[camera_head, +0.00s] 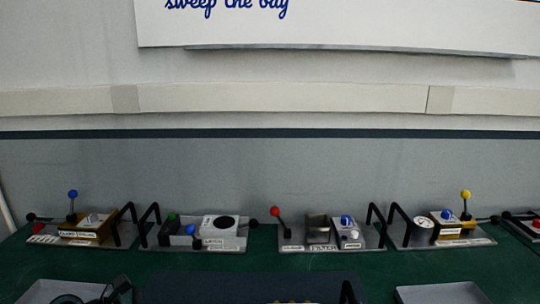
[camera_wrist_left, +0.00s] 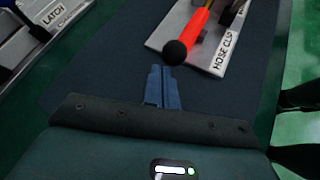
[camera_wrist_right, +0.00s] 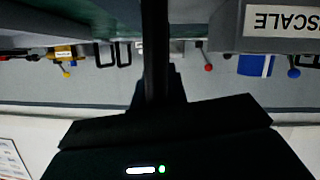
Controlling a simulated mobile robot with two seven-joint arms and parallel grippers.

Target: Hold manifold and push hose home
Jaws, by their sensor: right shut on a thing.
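In the left wrist view, my left gripper (camera_wrist_left: 163,72) has its blue fingers together with nothing seen between them. Their tips are just short of a black ball (camera_wrist_left: 175,52) at the end of a red lever (camera_wrist_left: 200,28). The lever is on a light plate (camera_wrist_left: 219,68) labelled "HOSE CLIP". In the right wrist view, my right gripper (camera_wrist_right: 157,88) is dark and shut on an upright black bar (camera_wrist_right: 154,40). What the bar belongs to is hidden. I cannot pick out the manifold or the hose for certain in any view.
A dark mat (camera_head: 250,288) lies at the front of the green table (camera_head: 370,268), between two grey trays (camera_head: 60,285) (camera_head: 440,293). Several plates with levers and black handles (camera_head: 192,235) line the back. A box labelled "SCALE" (camera_wrist_right: 285,20) shows in the right wrist view.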

